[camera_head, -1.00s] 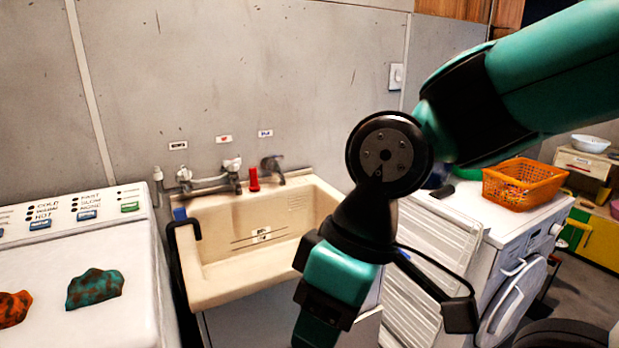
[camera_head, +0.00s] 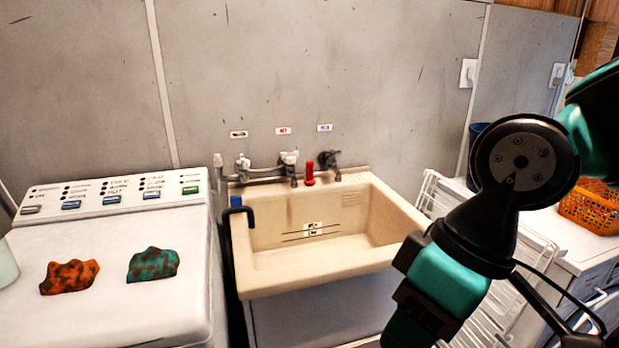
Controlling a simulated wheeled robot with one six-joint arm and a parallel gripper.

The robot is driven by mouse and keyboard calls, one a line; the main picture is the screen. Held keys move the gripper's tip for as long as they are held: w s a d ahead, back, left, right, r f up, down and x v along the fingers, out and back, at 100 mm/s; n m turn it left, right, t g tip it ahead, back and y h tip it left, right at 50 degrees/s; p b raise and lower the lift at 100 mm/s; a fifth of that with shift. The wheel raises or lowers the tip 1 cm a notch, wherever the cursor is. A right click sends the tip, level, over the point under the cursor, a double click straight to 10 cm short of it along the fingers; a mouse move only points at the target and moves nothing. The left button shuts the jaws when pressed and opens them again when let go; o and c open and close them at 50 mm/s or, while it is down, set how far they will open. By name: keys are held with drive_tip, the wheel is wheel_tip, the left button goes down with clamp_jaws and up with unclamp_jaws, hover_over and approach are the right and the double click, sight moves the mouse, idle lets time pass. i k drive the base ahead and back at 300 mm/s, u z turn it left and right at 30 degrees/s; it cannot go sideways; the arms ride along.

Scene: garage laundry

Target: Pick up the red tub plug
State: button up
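The red tub plug (camera_head: 309,175) stands upright on the back ledge of the cream laundry tub (camera_head: 262,284), between the white tap and the dark tap. Nothing covers it from this view. My arm comes in from the right side and hangs in front of the tub's right edge, well to the right of the plug and nearer the camera. The fingers of my gripper are below the bottom edge of the picture or hidden, so what they hold is not shown.
A white washer (camera_head: 120,300) stands left of the tub, with an orange cloth (camera_head: 70,277) and a teal cloth (camera_head: 153,265) on it. A blue clip (camera_head: 236,202) and a black hose (camera_head: 238,216) sit at the tub's left rim. A white rack (camera_head: 440,195) and orange basket (camera_head: 590,207) are right.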

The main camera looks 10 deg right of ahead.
sight(308, 181)
drive_tip(key=z, duration=0.5)
drive_tip(key=i, duration=1.25)
drive_tip(key=u, duration=0.7)
